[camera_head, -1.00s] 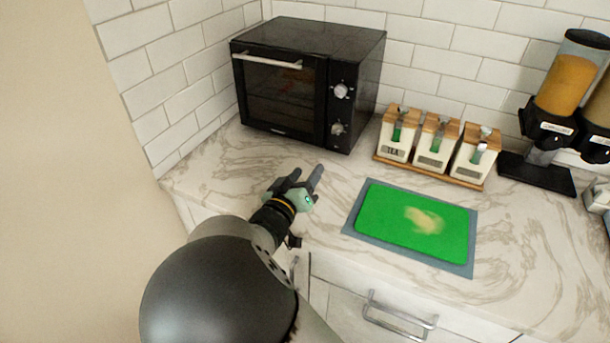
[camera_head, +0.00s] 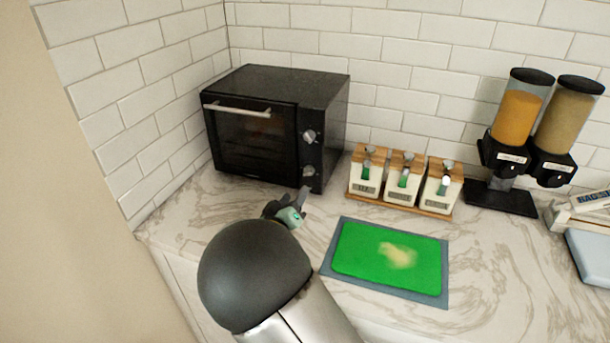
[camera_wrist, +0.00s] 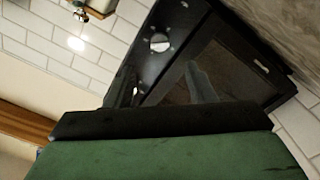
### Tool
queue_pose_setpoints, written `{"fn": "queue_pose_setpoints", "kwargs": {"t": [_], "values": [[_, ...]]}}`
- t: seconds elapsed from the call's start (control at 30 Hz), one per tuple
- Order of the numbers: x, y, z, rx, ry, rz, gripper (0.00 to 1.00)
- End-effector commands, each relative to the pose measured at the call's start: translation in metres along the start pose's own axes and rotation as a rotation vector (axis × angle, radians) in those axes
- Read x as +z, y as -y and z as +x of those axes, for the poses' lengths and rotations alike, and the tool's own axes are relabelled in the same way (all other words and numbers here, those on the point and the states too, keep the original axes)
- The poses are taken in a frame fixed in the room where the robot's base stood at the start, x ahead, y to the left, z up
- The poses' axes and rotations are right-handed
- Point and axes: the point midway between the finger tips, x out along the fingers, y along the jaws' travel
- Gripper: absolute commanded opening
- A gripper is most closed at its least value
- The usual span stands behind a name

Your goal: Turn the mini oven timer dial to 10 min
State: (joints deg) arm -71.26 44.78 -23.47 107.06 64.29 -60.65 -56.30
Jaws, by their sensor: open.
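The black mini oven (camera_head: 290,85) stands in the counter corner. Its right front panel has an upper silver dial (camera_head: 309,136) and a lower dial (camera_head: 308,172); markings are too small to read, so I cannot tell which is the timer. My gripper (camera_head: 289,204) is open and empty, in front of and below the panel, apart from both dials; my arm partly hides it. The wrist view is tilted, and shows one dial (camera_wrist: 160,42) beside the glass door (camera_wrist: 215,75). The green and black gripper body covers the bottom of that view.
A green cutting board (camera_head: 365,258) lies on the counter to the right. A wooden stand with white canisters (camera_head: 403,185) is right of the oven. Food dispensers (camera_head: 512,140) stand farther right. A tiled wall is close on the oven's left.

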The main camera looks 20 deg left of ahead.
Motion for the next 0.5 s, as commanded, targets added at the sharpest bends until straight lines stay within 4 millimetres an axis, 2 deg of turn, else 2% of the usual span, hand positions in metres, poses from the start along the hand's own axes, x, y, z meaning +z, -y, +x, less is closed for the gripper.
{"fn": "queue_pose_setpoints", "kwargs": {"t": [0.03,0.2,0.4,0.5], "values": [[-0.001,-0.002,0.013,0.003,0.001,-0.001,0.49],[-0.001,-0.002,0.049,0.002,0.001,0.0,0.49],[-0.001,-0.001,0.079,0.001,0.0,0.0,0.49],[0.0,-0.001,0.088,0.0,0.001,0.0,0.49]]}}
